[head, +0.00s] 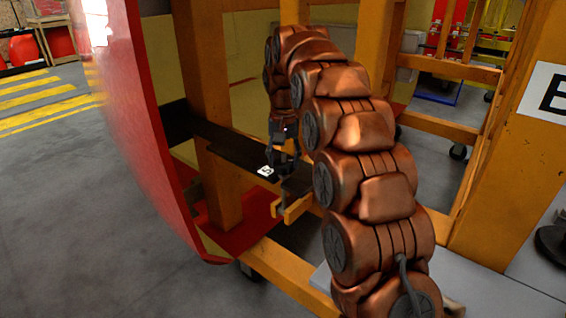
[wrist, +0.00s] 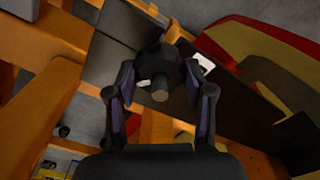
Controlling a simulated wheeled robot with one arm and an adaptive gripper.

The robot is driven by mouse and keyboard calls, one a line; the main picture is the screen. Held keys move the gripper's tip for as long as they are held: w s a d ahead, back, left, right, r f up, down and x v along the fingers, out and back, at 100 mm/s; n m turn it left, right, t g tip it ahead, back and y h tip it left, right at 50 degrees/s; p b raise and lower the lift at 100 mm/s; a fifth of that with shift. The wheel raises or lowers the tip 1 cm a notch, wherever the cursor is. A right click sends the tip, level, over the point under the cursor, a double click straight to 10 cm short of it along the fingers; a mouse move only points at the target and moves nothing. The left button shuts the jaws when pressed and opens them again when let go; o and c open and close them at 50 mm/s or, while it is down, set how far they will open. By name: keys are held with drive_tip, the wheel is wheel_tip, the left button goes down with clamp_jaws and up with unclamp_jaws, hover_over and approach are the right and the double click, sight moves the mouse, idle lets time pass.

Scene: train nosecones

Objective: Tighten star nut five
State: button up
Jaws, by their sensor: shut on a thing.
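The star nut (wrist: 158,64) is a dark knob with a grey bolt end showing at its centre, in the middle of the wrist view. My gripper (wrist: 158,76) has one finger on each side of it and is shut on it. In the head view my gripper (head: 285,158) points down at a black bar, and the nut is largely hidden there. A white label reading 5 (head: 265,171) sits on the bar just left of the gripper.
The black bar (head: 235,155) joins an orange frame post (head: 208,110) beside a red curved panel (head: 140,130) on the left. An orange rail (head: 285,277) runs below. Another orange post stands at right (head: 515,130). Grey floor (head: 70,200) is clear at left.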

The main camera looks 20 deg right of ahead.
drive_tip(key=m, duration=0.3)
drive_tip(key=shift+d+f+m, duration=0.1)
drive_tip(key=shift+m, duration=0.3)
drive_tip(key=shift+m+b, duration=0.35)
drive_tip(key=shift+m, duration=1.45)
drive_tip(key=o, duration=1.2)
drive_tip(key=shift+c, duration=0.2)
